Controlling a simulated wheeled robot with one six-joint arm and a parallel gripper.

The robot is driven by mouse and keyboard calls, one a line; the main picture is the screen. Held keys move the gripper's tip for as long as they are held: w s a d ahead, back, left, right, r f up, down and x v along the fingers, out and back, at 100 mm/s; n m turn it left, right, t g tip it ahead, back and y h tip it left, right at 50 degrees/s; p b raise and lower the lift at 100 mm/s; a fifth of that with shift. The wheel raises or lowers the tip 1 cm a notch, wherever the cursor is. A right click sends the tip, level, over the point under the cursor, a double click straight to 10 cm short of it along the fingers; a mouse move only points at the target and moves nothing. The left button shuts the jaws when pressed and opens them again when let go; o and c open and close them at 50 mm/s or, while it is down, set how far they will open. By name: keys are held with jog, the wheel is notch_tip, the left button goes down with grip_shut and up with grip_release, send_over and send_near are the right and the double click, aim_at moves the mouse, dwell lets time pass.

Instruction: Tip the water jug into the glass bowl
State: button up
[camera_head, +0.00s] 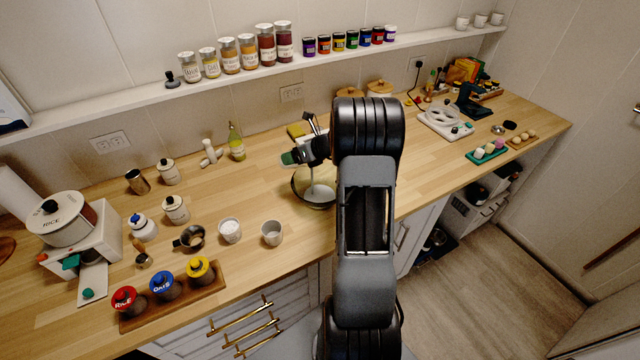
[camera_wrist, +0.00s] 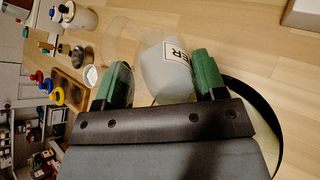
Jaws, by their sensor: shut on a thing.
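My gripper (camera_head: 302,157) is over the counter at the left rim of the glass bowl (camera_head: 296,190) in the head view. In the wrist view its green fingers (camera_wrist: 160,85) are shut on the water jug (camera_wrist: 160,72), a pale, cloudy vessel with a white label ending in "ER". In the head view the jug is mostly hidden by my gripper and arm, and I cannot tell its exact tilt. The bowl is clear with a dark rim and shows something whitish inside. Its dark rim also curves at the right in the wrist view (camera_wrist: 262,104).
Red, blue and yellow-lidded jars stand on a wooden board (camera_head: 208,290).

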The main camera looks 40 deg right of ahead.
jog(key=shift+s+d+f+t+y+b, duration=0.2)
jog(key=shift+f+t+y+b, duration=0.35)
jog(key=shift+b, duration=1.55)
jog(key=shift+s+d+f+t+y+b, duration=0.2)
jog(key=shift+t+b, duration=0.55)
jog(key=shift+b, duration=1.35)
jog(key=shift+s+r, duration=0.1)
jog(key=shift+r, duration=0.05)
jog(key=shift+s+d+r+t+y+b, duration=0.1)
jog(key=shift+s+d+t+y+b, duration=0.1)
jog(key=shift+s+t+y+b, duration=0.35)
